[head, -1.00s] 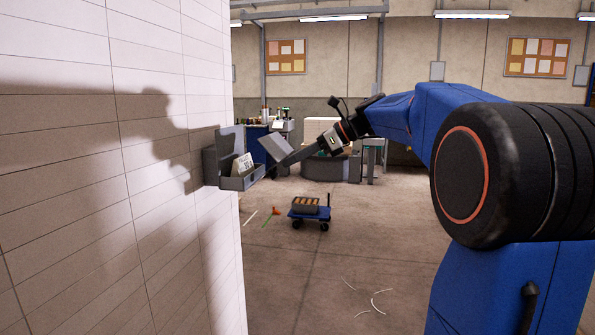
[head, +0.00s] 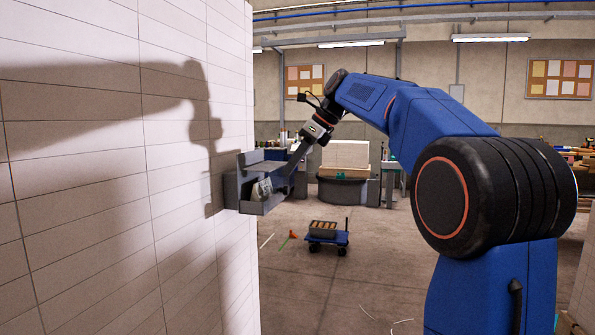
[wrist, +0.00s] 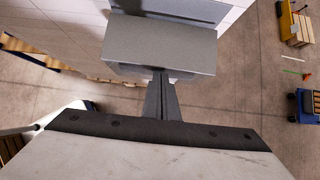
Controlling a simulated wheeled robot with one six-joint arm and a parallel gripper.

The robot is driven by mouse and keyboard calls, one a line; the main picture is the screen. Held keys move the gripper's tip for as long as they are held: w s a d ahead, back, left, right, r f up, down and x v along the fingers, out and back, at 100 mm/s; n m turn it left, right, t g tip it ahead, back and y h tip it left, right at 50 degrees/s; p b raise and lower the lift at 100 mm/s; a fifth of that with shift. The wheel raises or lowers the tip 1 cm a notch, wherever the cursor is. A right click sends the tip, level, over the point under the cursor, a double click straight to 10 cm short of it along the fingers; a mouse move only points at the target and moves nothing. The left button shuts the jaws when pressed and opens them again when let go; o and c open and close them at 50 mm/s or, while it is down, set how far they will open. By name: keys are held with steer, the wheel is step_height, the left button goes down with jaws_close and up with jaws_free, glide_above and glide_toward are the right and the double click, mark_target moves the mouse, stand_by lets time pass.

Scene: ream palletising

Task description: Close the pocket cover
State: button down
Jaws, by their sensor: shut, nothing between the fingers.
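The grey pocket (head: 246,190) is fixed to the white tiled face at the left, with pale papers (head: 262,190) showing through its near side. Its grey cover (head: 264,168) lies roughly level across the upper part in the head view, and it fills the top middle of the wrist view (wrist: 160,48). My gripper (head: 293,163) is at the cover's right, outer side. In the wrist view my gripper (wrist: 160,76) is shut and empty, with its tips at the cover's near edge. I cannot tell whether they touch it. The papers are hidden in the wrist view.
The white tiled face (head: 120,190) fills the left side, close to the pocket. A blue cart (head: 327,238) with a dark crate stands on the floor beyond. Workbenches and a pale block (head: 346,153) stand farther back. The floor between is mostly open.

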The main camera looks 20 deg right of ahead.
steer(key=shift+w+a+r, duration=0.2)
steer(key=shift+w+a, duration=0.1)
steer(key=shift+a, duration=0.1)
steer(key=shift+w+a+r, duration=0.1)
steer(key=shift+a+r, duration=0.1)
steer(key=shift+d, duration=0.1)
stand_by(0.3)
steer(key=shift+s+d+f, duration=0.1)
steer(key=shift+s+d, duration=0.3)
steer(key=shift+d, duration=0.1)
steer(key=w+a+r+v, duration=0.1)
steer(key=v, duration=1)
steer(key=s+f+n+h, duration=0.3)
steer(key=s+f+n, duration=0.9)
steer(key=s+f, duration=0.7)
steer(key=s+a+f+n+h, duration=0.1)
steer(key=s+f+n+h, duration=0.1)
steer(key=s+f+n, duration=1.1)
steer(key=s+f, duration=0.3)
steer(key=f, duration=0.4)
steer(key=s+f, duration=0.3)
steer(key=f, duration=0.4)
steer(key=shift+a+f+t+h, duration=0.15)
steer(key=shift+a+t+h, duration=0.15)
steer(key=shift+h, duration=0.1)
